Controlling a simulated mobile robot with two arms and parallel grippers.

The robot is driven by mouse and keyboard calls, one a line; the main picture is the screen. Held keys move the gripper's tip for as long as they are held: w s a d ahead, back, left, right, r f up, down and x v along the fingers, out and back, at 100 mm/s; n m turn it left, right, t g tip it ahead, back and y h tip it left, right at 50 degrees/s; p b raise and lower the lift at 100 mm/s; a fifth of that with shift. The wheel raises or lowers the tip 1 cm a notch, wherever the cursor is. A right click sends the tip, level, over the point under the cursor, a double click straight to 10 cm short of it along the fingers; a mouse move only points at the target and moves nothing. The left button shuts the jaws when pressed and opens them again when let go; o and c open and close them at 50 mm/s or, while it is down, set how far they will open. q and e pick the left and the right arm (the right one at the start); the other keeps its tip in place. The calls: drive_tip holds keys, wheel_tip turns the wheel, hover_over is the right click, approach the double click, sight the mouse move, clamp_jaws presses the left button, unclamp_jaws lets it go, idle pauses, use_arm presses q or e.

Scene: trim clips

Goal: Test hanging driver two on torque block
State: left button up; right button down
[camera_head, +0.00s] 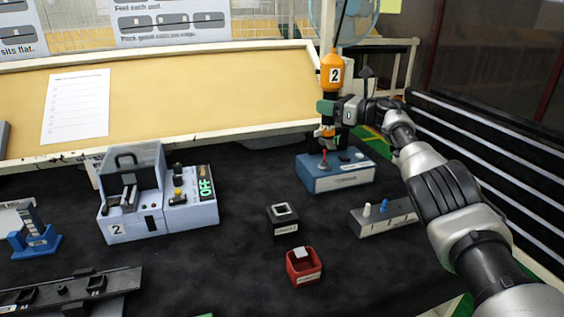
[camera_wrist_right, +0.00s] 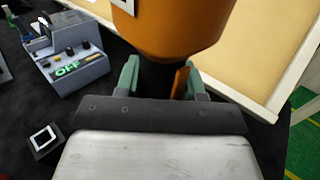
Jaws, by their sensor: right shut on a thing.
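The orange driver marked 2 (camera_head: 332,74) hangs upright on a dark line at the back right. My right gripper (camera_head: 326,108) is shut on it just below the orange body. In the right wrist view the orange body (camera_wrist_right: 165,30) fills the top, with green fingers (camera_wrist_right: 160,80) on either side of its dark neck. The blue torque block (camera_head: 337,176) stands on the table below the driver. The driver's lower end is over the block's left part, near a small red-tipped post; I cannot tell whether they touch. My left gripper is out of view.
A grey-blue machine marked 2 (camera_head: 130,205) with a green OFF display stands left. A black box (camera_head: 283,222), a red bin (camera_head: 303,268) and a grey block with white and blue pegs (camera_head: 385,217) stand in front of the torque block. A dark rail (camera_head: 70,290) lies front left.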

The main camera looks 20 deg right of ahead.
sight(329, 84)
drive_tip(key=shift+f, duration=0.35)
drive_tip(key=shift+w+r+p, duration=0.2)
drive_tip(key=shift+r+p, duration=0.8)
drive_tip(key=shift+r, duration=0.15)
drive_tip(key=shift+s+r+p, duration=0.1)
drive_tip(key=shift+r+p, duration=1.6)
drive_tip(key=shift+r, duration=0.3)
